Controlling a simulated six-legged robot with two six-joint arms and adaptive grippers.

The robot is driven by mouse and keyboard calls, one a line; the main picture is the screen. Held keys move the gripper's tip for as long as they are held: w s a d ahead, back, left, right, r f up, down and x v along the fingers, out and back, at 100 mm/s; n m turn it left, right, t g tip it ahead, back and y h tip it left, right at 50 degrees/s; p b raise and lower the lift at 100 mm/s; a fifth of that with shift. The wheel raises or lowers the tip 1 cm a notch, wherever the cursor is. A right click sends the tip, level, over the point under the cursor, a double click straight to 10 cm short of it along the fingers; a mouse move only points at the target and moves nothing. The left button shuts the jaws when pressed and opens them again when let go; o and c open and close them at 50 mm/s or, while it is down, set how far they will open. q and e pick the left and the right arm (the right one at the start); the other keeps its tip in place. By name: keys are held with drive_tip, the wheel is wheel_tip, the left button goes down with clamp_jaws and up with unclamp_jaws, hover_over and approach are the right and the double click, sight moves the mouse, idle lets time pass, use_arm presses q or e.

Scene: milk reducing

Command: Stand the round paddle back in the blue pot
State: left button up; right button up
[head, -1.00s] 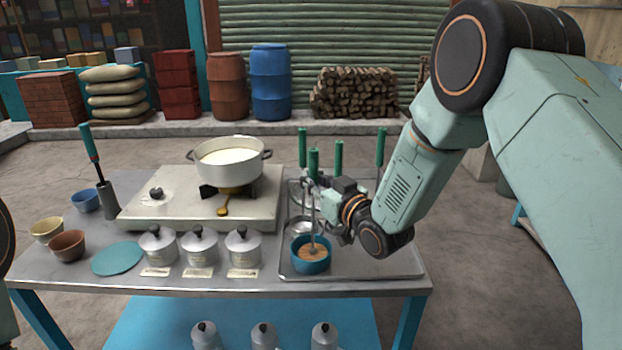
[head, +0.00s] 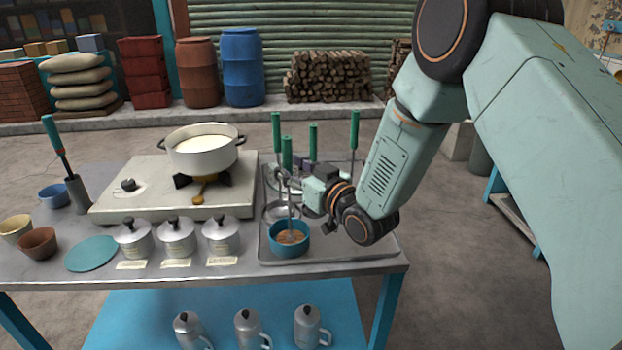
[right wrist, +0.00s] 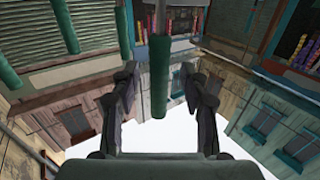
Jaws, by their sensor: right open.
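The blue pot (head: 289,248) stands on the metal tray at the right part of the table. A paddle with a green handle (head: 287,150) and thin metal shaft stands upright in it; a brown round surface, perhaps its disc, shows inside the pot. My right gripper (head: 291,182) is at the shaft just below the green handle. In the right wrist view, the green handle (right wrist: 159,75) is between the two spread fingers of my right gripper (right wrist: 163,92), with gaps on both sides. My left gripper is out of view.
Several other green-handled tools, one (head: 354,130) at the right, stand close behind on the tray (head: 345,246). A white pot (head: 202,155) sits on the stove (head: 125,205) to the left. Lidded tins (head: 177,238) line the front. The tray's right front is clear.

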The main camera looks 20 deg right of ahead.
drive_tip(key=v, duration=0.9)
drive_tip(key=shift+s+d, duration=0.15)
drive_tip(key=shift+s, duration=0.2)
drive_tip(key=shift+r, duration=0.1)
drive_tip(key=p+v, duration=0.6)
drive_tip(key=v, duration=0.3)
drive_tip(key=shift+p, duration=0.3)
